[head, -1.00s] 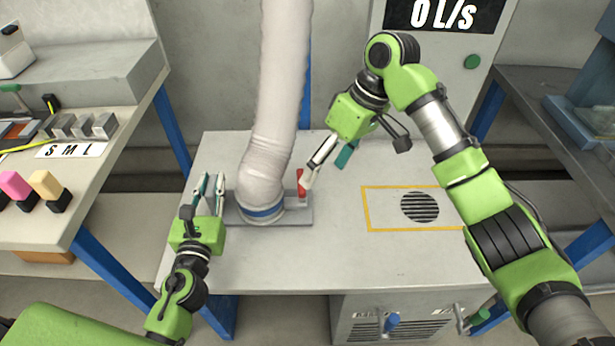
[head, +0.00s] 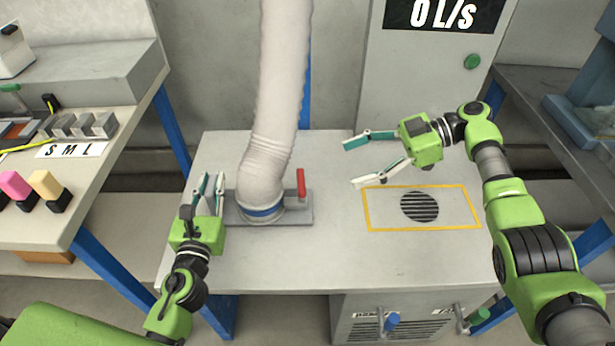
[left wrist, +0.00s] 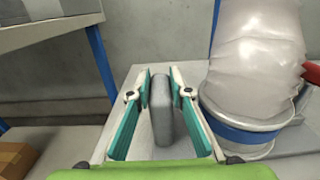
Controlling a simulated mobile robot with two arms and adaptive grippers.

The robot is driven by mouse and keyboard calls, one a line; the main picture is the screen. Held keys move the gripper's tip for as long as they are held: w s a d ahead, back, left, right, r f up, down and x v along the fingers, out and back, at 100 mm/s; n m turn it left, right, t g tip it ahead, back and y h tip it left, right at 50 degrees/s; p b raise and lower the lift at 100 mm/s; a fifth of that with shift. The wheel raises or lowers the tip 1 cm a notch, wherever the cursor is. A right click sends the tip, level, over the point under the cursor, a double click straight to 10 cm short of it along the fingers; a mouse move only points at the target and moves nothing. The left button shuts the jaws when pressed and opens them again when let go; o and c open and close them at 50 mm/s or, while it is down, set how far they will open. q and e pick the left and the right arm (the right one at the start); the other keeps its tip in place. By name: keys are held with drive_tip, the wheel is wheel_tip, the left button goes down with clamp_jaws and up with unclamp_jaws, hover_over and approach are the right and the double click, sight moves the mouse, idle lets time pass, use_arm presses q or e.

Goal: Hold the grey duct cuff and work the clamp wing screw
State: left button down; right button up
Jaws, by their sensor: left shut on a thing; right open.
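A pale grey duct hose (head: 272,150) comes down to a cuff with a blue band (head: 264,213) on a grey base plate (head: 298,216). A red upright handle (head: 301,183), seemingly the clamp wing screw, stands at its right and partly shows in the left wrist view (left wrist: 312,72). My left gripper (head: 211,180) is shut on a grey upright block (left wrist: 162,108) beside the hose; the wrist view shows the block between the fingers. My right gripper (head: 352,164) is open and empty, to the right of the red handle and apart from it.
A yellow rectangle (head: 368,210) surrounds a round vent grille (head: 420,207) on the bench (head: 310,265). A cabinet with a "0 L/s" display (head: 443,14) stands behind. A side bench at left holds colored blocks (head: 48,186). The bench front is clear.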

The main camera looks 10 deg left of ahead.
sight(301, 190)
drive_tip(key=x, duration=1.2)
drive_tip(key=c, duration=1.1)
